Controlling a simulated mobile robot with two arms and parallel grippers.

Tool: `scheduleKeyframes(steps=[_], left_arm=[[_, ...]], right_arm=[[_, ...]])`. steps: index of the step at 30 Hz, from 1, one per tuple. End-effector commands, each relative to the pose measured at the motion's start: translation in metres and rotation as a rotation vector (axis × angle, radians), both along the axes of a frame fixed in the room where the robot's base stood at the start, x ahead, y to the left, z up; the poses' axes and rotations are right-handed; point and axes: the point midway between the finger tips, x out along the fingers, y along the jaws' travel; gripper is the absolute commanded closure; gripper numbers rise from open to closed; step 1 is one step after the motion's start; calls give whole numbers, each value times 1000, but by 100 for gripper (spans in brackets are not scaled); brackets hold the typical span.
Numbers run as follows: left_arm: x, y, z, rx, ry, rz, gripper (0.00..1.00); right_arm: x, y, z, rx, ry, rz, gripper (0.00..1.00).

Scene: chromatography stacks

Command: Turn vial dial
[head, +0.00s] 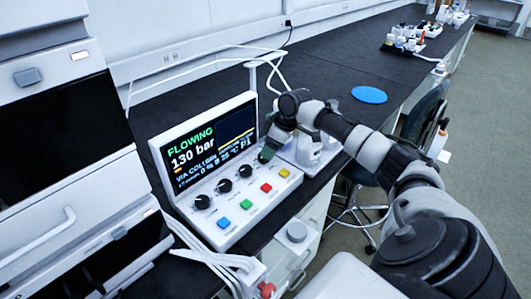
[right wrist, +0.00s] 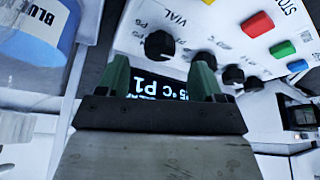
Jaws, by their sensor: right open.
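The vial dial (right wrist: 159,45) is a black round knob on a white control panel (right wrist: 130,30), under the printed word VIAL, which appears upside down in the right wrist view. My right gripper (right wrist: 161,75) is open, its green fingers apart, with the dial just beyond and between them in that view; I cannot tell whether they touch it. In the head view my right gripper (head: 267,153) is at the right end of the knob row and hides this dial. The screen (head: 210,140) reads FLOWING, 130 bar and P1. My left gripper is not in view.
Other black knobs (head: 224,185) and blue, green, red (head: 266,187) and yellow buttons sit close by. A white instrument stack (head: 50,120) is at left. The black bench (head: 320,75) behind is largely clear.

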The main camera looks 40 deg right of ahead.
Motion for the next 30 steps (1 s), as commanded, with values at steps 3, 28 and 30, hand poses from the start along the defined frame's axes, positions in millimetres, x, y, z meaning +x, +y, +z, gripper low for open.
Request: scheduleKeyframes(steps=[3, 28, 30], left_arm=[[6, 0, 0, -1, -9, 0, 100], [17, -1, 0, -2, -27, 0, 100], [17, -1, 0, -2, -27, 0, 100]], right_arm=[[7, 5, -19, 1, 1, -1, 33], [14, 8, -39, -1, -1, 1, 79], [14, 8, -39, -1, 0, 0, 83]])
